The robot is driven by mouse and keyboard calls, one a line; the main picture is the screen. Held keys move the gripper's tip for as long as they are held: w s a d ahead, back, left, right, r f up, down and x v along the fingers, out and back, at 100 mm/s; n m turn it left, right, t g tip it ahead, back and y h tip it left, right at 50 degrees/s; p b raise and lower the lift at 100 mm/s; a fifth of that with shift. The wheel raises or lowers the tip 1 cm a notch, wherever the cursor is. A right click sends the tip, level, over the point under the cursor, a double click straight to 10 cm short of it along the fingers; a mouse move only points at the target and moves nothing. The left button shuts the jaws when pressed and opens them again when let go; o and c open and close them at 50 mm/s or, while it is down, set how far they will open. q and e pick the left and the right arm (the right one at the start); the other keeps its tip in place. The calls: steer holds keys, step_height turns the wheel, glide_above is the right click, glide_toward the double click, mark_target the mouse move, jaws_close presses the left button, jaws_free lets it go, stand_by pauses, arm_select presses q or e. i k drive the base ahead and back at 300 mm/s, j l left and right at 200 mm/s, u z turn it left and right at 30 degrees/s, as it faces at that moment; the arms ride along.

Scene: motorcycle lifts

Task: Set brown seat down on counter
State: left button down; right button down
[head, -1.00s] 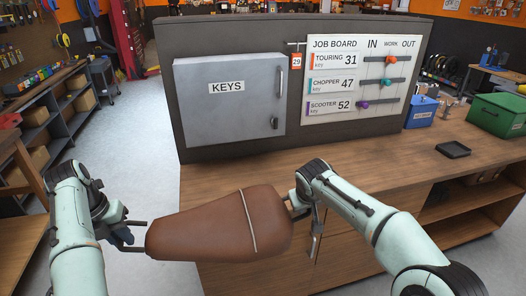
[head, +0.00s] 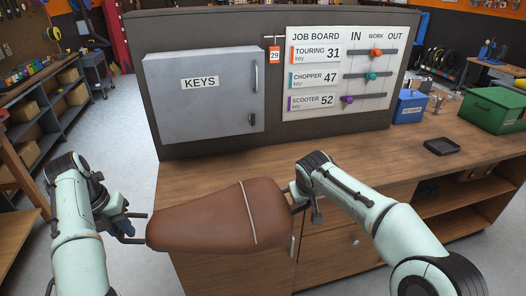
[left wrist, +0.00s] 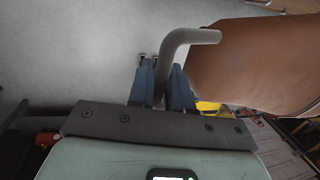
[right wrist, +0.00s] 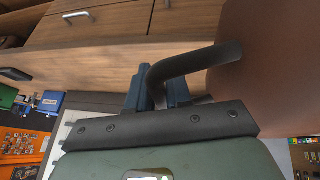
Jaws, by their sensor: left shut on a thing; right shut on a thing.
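The brown seat (head: 205,222) is held level between my two grippers, at the front edge of the wooden counter (head: 420,130). It hides part of the counter edge, and I cannot tell if it touches the top. My left gripper (head: 130,228) is shut on a grey bar at the seat's narrow left end; the bar also shows in the left wrist view (left wrist: 190,37). My right gripper (head: 297,195) is shut on a similar bar at the wide right end, seen in the right wrist view (right wrist: 195,62). A pale strap crosses the seat.
A grey KEYS cabinet (head: 205,95) and a job board (head: 335,75) are on the dark panel behind the counter. A black tray (head: 441,147), a blue box (head: 409,107) and a green box (head: 495,110) stand at the right. The counter between seat and panel is clear.

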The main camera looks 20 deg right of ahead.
mark_target(353, 165)
steer(key=i+l, duration=0.1)
steer(key=l, duration=3.2)
steer(key=i, duration=0.05)
